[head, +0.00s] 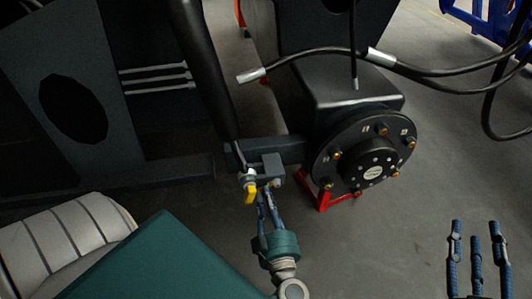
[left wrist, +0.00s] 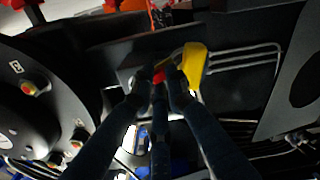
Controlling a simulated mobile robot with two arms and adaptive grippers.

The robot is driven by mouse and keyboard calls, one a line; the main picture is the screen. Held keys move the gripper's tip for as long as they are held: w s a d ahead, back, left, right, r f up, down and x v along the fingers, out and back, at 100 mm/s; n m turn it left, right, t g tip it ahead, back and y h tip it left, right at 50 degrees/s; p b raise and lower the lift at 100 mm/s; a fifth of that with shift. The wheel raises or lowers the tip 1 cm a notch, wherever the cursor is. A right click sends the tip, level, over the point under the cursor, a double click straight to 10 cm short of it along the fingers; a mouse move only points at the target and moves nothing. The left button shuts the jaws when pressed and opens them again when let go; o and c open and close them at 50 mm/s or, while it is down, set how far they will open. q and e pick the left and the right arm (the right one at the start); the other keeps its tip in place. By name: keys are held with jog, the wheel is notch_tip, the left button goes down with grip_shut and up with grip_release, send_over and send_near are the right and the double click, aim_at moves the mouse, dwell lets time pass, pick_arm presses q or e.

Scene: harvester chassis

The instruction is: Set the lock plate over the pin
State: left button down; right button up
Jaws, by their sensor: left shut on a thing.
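A small yellow piece (head: 250,194), which I take to be the lock plate, is at the grey bracket (head: 270,168) left of the wheel hub. My left gripper (head: 262,194) reaches up to it from below, with its fingers closed together. In the left wrist view the yellow piece (left wrist: 193,66) is at the fingertips (left wrist: 168,78), with a bit of red between them. A pale pin-like end (head: 247,178) shows just above the yellow piece. I cannot tell whether the plate is around the pin or only beside it. My right gripper (head: 478,232) is empty, its fingers apart.
The black wheel hub (head: 373,172) with brass-coloured studs is right of the bracket, above a red stand (head: 322,198). A black cylinder (head: 208,70) comes down to the bracket. Black hoses (head: 430,70) hang at upper right. The floor between hub and right gripper is clear.

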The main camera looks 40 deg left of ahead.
pick_arm(q)
jog(key=shift+d, duration=0.15)
jog(key=c, duration=1.7)
grip_release()
